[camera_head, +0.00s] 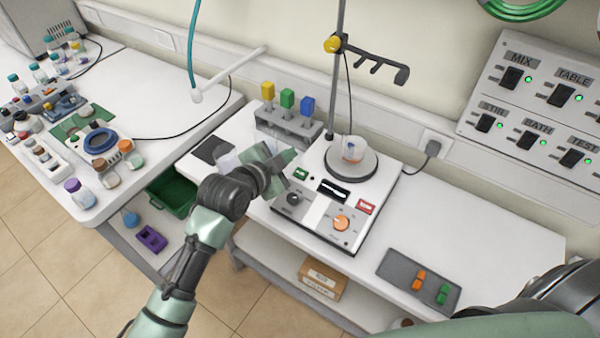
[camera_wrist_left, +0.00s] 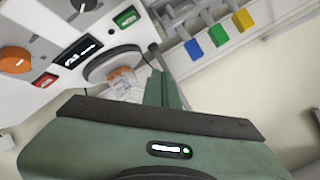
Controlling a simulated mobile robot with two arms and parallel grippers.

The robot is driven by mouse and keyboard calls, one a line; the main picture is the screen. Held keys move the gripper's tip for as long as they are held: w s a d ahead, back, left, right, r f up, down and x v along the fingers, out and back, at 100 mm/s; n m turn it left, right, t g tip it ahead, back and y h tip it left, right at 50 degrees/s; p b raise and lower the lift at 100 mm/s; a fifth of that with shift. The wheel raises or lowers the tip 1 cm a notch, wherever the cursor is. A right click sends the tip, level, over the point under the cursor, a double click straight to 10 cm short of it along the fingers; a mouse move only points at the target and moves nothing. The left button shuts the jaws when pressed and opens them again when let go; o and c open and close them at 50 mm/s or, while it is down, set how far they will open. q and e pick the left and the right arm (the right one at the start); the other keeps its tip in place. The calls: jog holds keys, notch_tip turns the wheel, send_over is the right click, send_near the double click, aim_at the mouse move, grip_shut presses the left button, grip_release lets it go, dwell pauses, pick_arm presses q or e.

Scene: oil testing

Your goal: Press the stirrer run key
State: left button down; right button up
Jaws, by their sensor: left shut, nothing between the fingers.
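The white stirrer (camera_head: 318,226) stands on the middle bench with a beaker (camera_head: 352,150) on its round plate. Its front panel has a green key (camera_head: 300,174), a red key (camera_head: 366,207), a dark display, a dark knob and an orange knob (camera_head: 341,223). The key lettering is too small to read. My left gripper (camera_head: 284,160) is shut and empty, above the bench just beyond the green key in the picture; contact cannot be told. The green key (camera_wrist_left: 126,17) and red key (camera_wrist_left: 45,80) also show in the left wrist view. My right gripper is out of view.
A rack (camera_head: 288,124) with yellow, green and blue pieces stands behind my left gripper. A stand rod (camera_head: 338,80) rises behind the stirrer. A grey tray (camera_head: 405,274) lies at the right; the bench between is clear. A switch panel (camera_head: 535,105) hangs on the wall.

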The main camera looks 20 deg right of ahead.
pick_arm(q)
jog(key=b, duration=0.7)
send_over(300, 173)
jog(key=s+a, duration=0.2)
jog(key=f, duration=0.6)
jog(key=shift+a+f, duration=0.2)
jog(key=shift+f, duration=0.05)
jog(key=shift+w+d+f+b, duration=0.15)
jog(key=shift+f+b, duration=0.1)
jog(key=shift+f, duration=0.15)
jog(key=shift+w+d+f+b, duration=0.1)
jog(key=shift+d+f+b, duration=0.1)
jog(key=shift+f, duration=0.2)
jog(key=shift+f, duration=0.1)
jog(key=shift+f, duration=0.3)
